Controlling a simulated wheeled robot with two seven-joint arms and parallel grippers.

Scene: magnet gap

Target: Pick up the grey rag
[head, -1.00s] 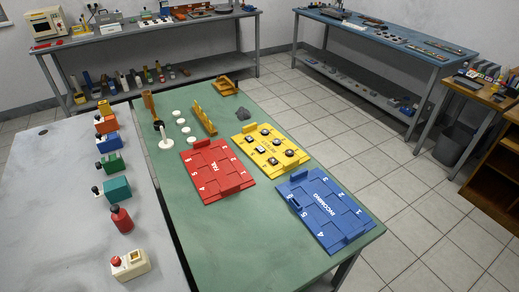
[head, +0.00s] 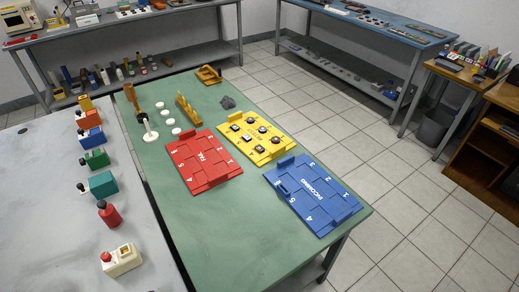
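A small dark grey crumpled thing, which looks like the grey rag (head: 228,102), lies on the green table (head: 215,250). It is near the table's far right edge, behind the yellow tray (head: 232,145). Nothing covers it. Neither of my grippers shows in the head view.
A red tray (head: 190,178) and a blue tray (head: 323,218) lie nearer on the green table. White discs, a wooden rack (head: 187,110) and a wooden holder (head: 209,76) stand left of and behind the rag. A grey table with several coloured blocks adjoins at left. The tiled floor at right is clear.

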